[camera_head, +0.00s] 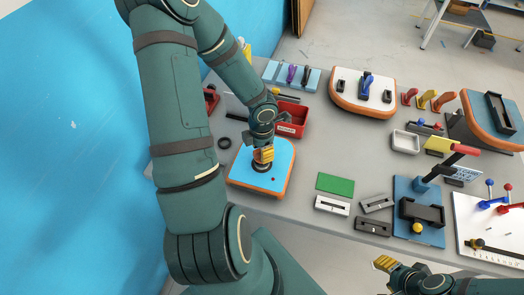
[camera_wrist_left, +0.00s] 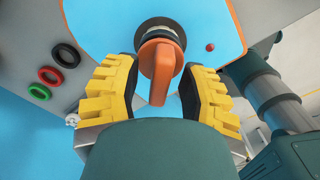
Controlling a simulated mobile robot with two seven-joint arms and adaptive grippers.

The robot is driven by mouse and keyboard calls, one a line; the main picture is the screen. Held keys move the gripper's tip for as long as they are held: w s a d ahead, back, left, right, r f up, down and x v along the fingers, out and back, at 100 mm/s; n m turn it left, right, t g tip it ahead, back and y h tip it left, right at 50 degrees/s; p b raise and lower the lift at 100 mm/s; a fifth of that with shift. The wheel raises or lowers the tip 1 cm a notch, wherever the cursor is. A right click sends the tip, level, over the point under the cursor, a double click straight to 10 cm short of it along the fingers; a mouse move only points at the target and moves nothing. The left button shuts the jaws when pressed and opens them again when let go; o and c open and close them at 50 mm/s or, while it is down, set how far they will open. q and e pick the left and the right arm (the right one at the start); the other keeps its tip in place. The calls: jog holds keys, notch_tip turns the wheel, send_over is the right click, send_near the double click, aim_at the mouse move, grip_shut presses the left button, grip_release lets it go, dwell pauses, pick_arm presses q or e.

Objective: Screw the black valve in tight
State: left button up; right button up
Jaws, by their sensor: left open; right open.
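The inflatable board (camera_head: 247,180) is blue-topped with an orange edge and lies on the grey table; it also shows in the left wrist view (camera_wrist_left: 100,25). The valve (camera_wrist_left: 155,24) has a dark round collar and an orange handle (camera_wrist_left: 158,65) and sits in the board. In the head view its dark collar (camera_head: 262,168) is partly hidden by my left gripper (camera_head: 263,155). My left gripper is open right at the valve; in the left wrist view its yellow fingers (camera_wrist_left: 160,88) stand on either side of the handle. My right gripper (camera_head: 384,265) is open and empty at the bottom, in front of the table.
Black, red and green rings (camera_wrist_left: 50,75) lie beside the board. A red bin (camera_head: 292,118) is behind it. A green pad (camera_head: 335,184) and small gauge-like blocks (camera_head: 332,205) lie to its right. A white-topped board (camera_head: 362,92) stands at the back.

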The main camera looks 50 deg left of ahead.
pick_arm(q)
jog(key=shift+s+r, duration=0.1)
jog(key=shift+r, duration=1.85)
jog(key=n, duration=0.4)
jog(key=n+b, duration=0.1)
jog(key=n, duration=0.3)
